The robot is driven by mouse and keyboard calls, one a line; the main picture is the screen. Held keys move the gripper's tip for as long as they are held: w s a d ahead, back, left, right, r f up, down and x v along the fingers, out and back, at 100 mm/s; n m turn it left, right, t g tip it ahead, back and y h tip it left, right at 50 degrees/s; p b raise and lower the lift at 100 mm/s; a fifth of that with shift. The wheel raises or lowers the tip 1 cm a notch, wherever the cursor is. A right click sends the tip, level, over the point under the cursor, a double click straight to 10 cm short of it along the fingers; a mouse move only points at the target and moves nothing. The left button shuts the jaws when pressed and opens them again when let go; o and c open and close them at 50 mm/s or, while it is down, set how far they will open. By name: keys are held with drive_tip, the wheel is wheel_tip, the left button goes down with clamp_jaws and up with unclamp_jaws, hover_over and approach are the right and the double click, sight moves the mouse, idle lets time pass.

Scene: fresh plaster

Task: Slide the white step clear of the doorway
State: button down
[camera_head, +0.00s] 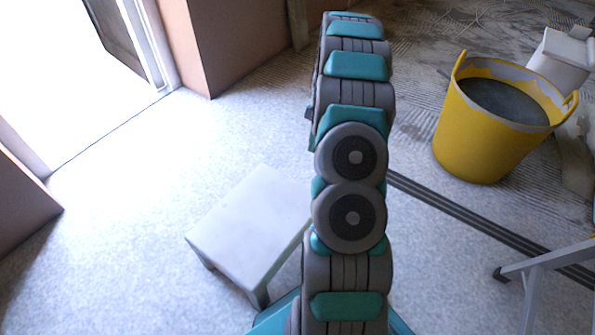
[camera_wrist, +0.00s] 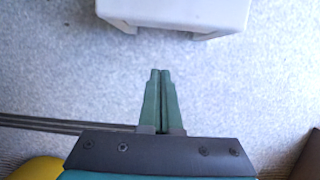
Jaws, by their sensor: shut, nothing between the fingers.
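The white step (camera_head: 250,225) stands upright on the pale floor, left of my arm in the head view. Its right side is partly hidden behind my arm. The doorway (camera_head: 105,125) is at the upper left, bright with light. The step is inside the room, with a stretch of floor between it and the threshold. In the wrist view the near edge of the step (camera_wrist: 175,12) shows at the top. My gripper (camera_wrist: 160,72) is shut and empty, its fingertips pointing at the step with a gap of floor between. In the head view my arm hides the gripper.
A yellow bucket (camera_head: 480,150) with grey contents stands at the right, with a white object (camera_head: 560,60) behind it. Dark strips (camera_head: 470,220) run along the floor. A metal-legged stand (camera_head: 545,275) is at the lower right. Floor left of the step is clear.

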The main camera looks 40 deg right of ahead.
drive_tip(key=s+a+f, duration=0.2)
drive_tip(key=a+f, duration=0.4)
drive_tip(key=f, duration=0.3)
drive_tip(key=shift+s+a+f, duration=0.2)
drive_tip(key=shift+a+f, duration=0.05)
drive_tip(key=shift+f, duration=0.05)
